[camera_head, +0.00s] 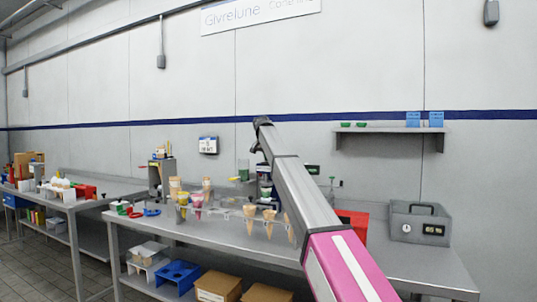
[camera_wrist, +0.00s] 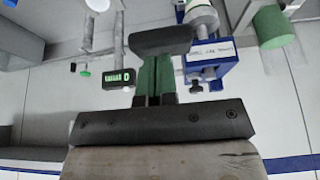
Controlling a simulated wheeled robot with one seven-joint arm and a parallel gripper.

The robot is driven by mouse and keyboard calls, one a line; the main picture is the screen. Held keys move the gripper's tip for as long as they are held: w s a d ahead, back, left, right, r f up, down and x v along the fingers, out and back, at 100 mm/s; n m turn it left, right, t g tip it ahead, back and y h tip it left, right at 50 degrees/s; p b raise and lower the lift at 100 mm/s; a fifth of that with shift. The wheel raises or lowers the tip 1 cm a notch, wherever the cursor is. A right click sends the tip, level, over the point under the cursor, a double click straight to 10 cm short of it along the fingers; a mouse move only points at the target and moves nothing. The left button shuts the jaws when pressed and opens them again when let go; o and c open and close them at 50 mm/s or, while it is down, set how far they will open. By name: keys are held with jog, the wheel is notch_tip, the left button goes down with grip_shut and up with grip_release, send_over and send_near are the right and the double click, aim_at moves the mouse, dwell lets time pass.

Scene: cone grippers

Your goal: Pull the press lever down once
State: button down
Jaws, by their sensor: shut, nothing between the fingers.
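My gripper (camera_wrist: 155,78) shows in the wrist view with its green fingers together, empty. A dark crosswise bar (camera_wrist: 160,41) covers the fingertips; I cannot tell if it belongs to the gripper or a lever. In the head view my arm crosses the bench and ends in a dark wrist, its fingers not clear. A blue-based device with a white label (camera_wrist: 212,50), upside down in the wrist view, stands beyond and right of the fingers. In the head view a grey upright machine (camera_head: 160,175) stands at the bench's left end. I cannot tell which is the press; no lever is clear.
Ice cream cones stand in a clear rack (camera_head: 269,222) on the steel bench (camera_head: 215,235). A green container (camera_head: 243,169) and a small green display (camera_head: 313,169) are behind. A grey box with a gauge (camera_head: 420,223) stands at the right. A wall shelf (camera_head: 390,130) is above.

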notch_tip(320, 180, down, 14)
jog(key=t+h, duration=0.1)
jog(key=t, duration=0.3)
jog(key=shift+s+a+h, duration=0.15)
jog(key=shift+s+h, duration=0.1)
jog(key=shift+h, duration=0.05)
jog(key=shift+f, duration=0.15)
